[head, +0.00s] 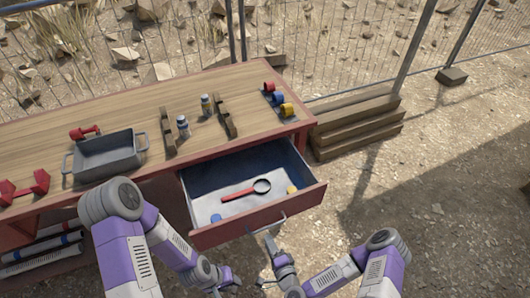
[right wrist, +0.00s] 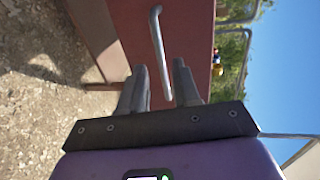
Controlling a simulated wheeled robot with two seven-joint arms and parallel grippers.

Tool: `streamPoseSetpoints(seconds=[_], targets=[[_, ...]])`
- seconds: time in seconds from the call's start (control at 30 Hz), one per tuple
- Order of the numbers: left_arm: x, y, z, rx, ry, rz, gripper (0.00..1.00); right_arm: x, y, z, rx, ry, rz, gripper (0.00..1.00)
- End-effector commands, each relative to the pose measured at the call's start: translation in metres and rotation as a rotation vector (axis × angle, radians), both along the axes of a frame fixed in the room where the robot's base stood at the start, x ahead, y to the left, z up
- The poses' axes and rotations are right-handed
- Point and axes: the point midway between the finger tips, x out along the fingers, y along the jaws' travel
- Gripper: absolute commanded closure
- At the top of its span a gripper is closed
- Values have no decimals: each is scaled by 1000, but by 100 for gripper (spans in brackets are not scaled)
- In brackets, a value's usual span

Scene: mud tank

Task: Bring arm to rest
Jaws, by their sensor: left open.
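My right gripper (head: 274,247) is just in front of the open drawer (head: 258,217). In the right wrist view its two fingers (right wrist: 160,85) are apart. The metal drawer handle (right wrist: 157,45) shows between and beyond them, and I cannot tell whether they touch it. The handle also shows in the head view (head: 267,226). My left gripper (head: 234,284) is open and empty, low in the head view, left of the right gripper and in front of the drawer. Inside the drawer lies a red-handled magnifying glass (head: 246,189), with small blue and yellow items.
The wooden workbench (head: 240,82) carries a grey tray (head: 108,156), red dumbbell-like pieces, bottles, wooden racks and coloured cups. Wooden steps (head: 358,125) stand right of it. A wire fence runs behind. The gravel ground at right is clear.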

Motion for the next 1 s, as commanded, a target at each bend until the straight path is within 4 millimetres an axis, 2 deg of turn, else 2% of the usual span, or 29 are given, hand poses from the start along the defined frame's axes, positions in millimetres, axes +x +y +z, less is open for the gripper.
streamPoseSetpoints(seconds=[0.17,0.27,0.4,0.57,0.67,0.8,1.0], targets=[[0,0,0,0,0,0,57,0,1,-1,-10,5,11,68],[0,0,0,0,0,0,57,-4,6,-8,-74,42,89,68],[0,0,0,0,0,0,57,-22,13,-30,-283,170,327,68],[0,0,0,0,0,0,57,-57,-5,-50,-556,383,626,68],[0,0,0,0,0,0,57,-78,-23,-49,-667,513,760,68],[0,0,0,0,0,0,57,-99,-42,-37,-740,647,875,68],[0,0,0,0,0,0,57,-113,-50,-27,-758,727,935,68]])
